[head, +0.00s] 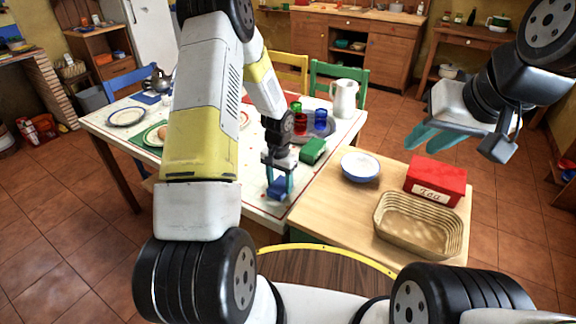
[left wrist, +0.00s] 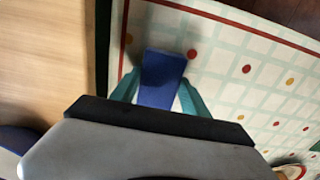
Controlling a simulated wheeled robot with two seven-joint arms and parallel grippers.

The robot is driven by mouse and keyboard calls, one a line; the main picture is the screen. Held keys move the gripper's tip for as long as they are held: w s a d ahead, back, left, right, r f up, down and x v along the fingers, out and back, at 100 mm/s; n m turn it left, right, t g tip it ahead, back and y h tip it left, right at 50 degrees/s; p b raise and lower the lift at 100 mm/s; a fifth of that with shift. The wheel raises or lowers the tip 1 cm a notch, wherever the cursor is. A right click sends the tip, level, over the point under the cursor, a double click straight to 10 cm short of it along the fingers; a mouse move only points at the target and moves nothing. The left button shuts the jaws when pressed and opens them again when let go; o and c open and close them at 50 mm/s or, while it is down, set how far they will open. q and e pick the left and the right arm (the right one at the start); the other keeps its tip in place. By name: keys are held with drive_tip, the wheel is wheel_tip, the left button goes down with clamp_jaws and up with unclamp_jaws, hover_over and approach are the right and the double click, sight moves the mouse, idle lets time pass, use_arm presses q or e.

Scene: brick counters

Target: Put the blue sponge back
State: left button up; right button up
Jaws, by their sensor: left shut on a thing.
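The blue sponge (head: 277,188) is between the fingers of my left gripper (head: 281,182), near the front right corner of the white dining table (head: 262,203). The left gripper points down and is shut on it. In the left wrist view the sponge (left wrist: 161,79) sticks out between the two teal fingers (left wrist: 158,92), over the checked tablecloth (left wrist: 232,85). I cannot tell whether it touches the cloth. A green sponge-like block (head: 313,151) lies on the table just beyond, to the right. My right gripper (head: 455,138) is open and empty, raised at the right above the floor.
A wooden counter (head: 328,202) adjoins the table on the right, with a blue-rimmed bowl (head: 360,166), a red tea tin (head: 437,180) and a wicker basket (head: 418,225). A white pitcher (head: 344,98) and a tray with red and blue cups (head: 320,122) stand farther back on the table.

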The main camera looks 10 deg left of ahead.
use_arm(q)
drive_tip(key=o, duration=1.3)
wheel_tip(320, 180, up, 12)
wheel_tip(320, 180, up, 7)
drive_tip(key=t, duration=0.1)
hover_over(279, 185)
drive_tip(key=s, duration=0.2)
drive_tip(key=s+d+r+n+t, duration=0.1)
drive_tip(key=s+r, duration=0.5)
drive_tip(key=s, duration=0.1)
drive_tip(key=s+r+n+t+h, duration=0.1)
drive_tip(key=s+r+t, duration=0.1)
drive_tip(key=s+r, duration=0.4)
drive_tip(key=s+d+r+n+t+h, duration=0.1)
drive_tip(key=s+r+t, duration=0.1)
drive_tip(key=s+r, duration=0.4)
drive_tip(key=shift+s+d+r, duration=0.15)
drive_tip(key=shift+s, duration=0.65)
drive_tip(key=shift+s+d+r, duration=0.15)
drive_tip(key=shift+s, duration=0.6)
